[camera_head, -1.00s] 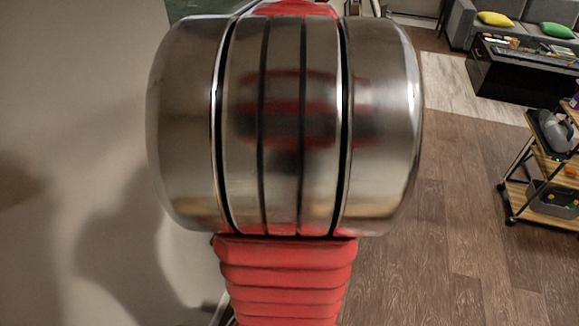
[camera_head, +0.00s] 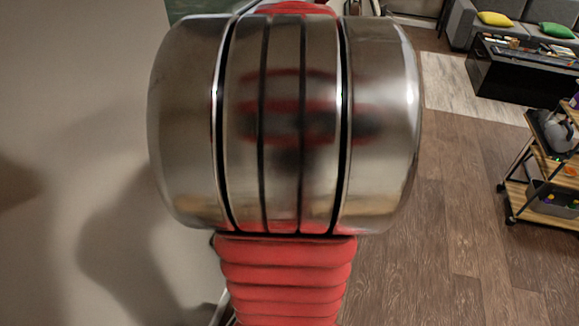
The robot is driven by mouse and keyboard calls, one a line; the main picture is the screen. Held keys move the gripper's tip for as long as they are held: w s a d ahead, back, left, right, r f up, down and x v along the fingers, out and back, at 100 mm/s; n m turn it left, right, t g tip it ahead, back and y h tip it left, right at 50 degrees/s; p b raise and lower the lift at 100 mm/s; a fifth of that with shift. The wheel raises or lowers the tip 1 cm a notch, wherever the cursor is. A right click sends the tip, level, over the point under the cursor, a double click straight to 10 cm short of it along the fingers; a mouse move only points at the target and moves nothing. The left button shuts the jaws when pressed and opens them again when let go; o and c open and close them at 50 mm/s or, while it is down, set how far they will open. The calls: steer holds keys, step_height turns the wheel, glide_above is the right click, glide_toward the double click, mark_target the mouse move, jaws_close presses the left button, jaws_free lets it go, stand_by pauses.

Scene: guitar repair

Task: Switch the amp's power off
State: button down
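No amp and no power switch can be made out in the head view. My own arm, a large shiny metal joint above a red ribbed sleeve, fills the middle of the picture and hides what lies behind it. My gripper is not in view, so its state and its place relative to the amp do not show.
A plain wall (camera_head: 70,120) stands close on the left, with my shadow on it. Wooden floor (camera_head: 440,250) is clear on the right. A wheeled shelf cart (camera_head: 541,212) is at the right edge. A black table (camera_head: 520,75) and a grey sofa (camera_head: 458,25) with cushions are farther back.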

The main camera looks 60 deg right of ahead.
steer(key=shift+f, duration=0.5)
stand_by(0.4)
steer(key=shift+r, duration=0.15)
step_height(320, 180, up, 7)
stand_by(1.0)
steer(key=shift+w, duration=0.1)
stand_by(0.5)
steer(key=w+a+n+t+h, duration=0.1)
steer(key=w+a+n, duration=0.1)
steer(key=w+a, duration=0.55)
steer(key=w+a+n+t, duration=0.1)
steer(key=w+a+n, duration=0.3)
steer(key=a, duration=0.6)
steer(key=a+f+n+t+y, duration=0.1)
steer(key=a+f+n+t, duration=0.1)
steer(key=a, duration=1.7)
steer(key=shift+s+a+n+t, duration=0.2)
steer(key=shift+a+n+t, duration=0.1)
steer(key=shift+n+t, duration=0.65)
